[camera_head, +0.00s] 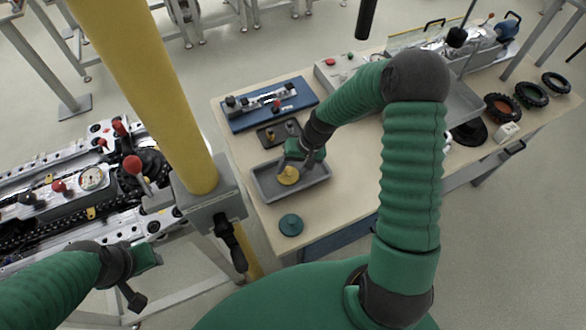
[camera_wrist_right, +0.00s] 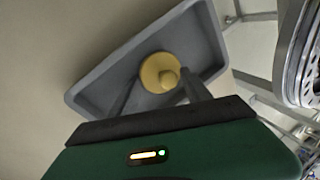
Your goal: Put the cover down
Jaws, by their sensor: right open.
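The cover looks to be a yellow disc with a round knob (camera_head: 288,175). It lies in a shallow grey tray (camera_head: 322,176) on the table. In the right wrist view the yellow cover (camera_wrist_right: 158,73) shows against the tray floor, its knob between my fingers. My right gripper (camera_head: 284,167) is open, low over the tray with its fingertips by the cover. Whether the fingers touch the knob I cannot tell. My left gripper (camera_head: 143,276) is at the lower left, away from the table; its jaws are not clear.
A green disc (camera_head: 291,224) lies near the table's front edge. A dark small tray (camera_head: 279,133) and a blue board with a metal part (camera_head: 250,120) lie behind the grey tray. A yellow post (camera_head: 160,95) stands left of the table. Black rings (camera_head: 530,95) lie at the right.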

